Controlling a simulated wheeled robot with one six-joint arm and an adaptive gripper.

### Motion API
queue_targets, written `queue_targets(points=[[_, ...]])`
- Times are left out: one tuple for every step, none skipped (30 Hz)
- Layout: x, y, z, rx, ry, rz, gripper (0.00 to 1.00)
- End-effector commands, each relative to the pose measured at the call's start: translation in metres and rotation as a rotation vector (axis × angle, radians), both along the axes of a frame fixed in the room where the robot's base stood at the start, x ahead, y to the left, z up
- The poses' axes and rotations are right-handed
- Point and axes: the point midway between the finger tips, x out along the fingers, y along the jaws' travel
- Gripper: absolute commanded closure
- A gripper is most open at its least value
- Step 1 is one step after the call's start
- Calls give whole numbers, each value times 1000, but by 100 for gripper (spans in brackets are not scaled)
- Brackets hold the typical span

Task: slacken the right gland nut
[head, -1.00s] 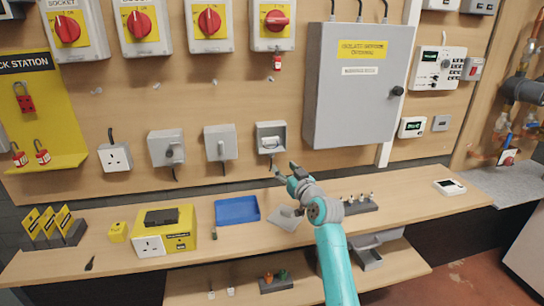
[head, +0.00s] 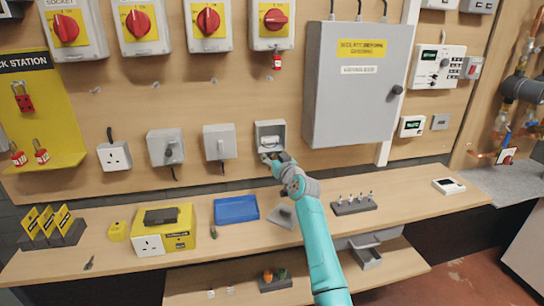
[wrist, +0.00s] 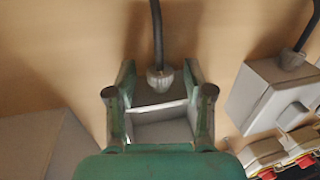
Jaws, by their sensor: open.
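The right gland nut (wrist: 160,82) is a grey ribbed fitting with a black cable (wrist: 156,30) running out of it, on the edge of a grey box (wrist: 160,125). In the wrist view it lies between the two fingers of my gripper (wrist: 160,96), with a gap on each side. My gripper is open. In the head view my gripper (head: 269,159) is at the underside of the right open-fronted grey box (head: 270,130), and it hides the nut there.
A neighbouring grey box (head: 220,143) with its own gland and cable is close on the left. A large grey cabinet (head: 352,95) is to the right. The bench below holds a blue tray (head: 236,209) and a yellow box (head: 165,235).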

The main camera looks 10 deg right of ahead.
Motion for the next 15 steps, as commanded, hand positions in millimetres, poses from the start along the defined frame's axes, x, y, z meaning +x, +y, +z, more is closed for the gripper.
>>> queue_targets(points=[[0,0,0,0,0,0,48],[0,0,0,0,0,0,48],[0,0,0,0,0,0,48],[0,0,0,0,0,0,55],[0,0,0,0,0,0,62],[0,0,0,0,0,0,72],[0,0,0,0,1,0,80],[0,0,0,0,1,0,88],[0,0,0,0,1,0,98],[0,0,0,0,1,0,100],[0,0,0,0,1,0,100],[0,0,0,0,1,0,100],[0,0,0,0,1,0,100],[0,0,0,0,1,0,100],[0,0,0,0,1,-1,100]])
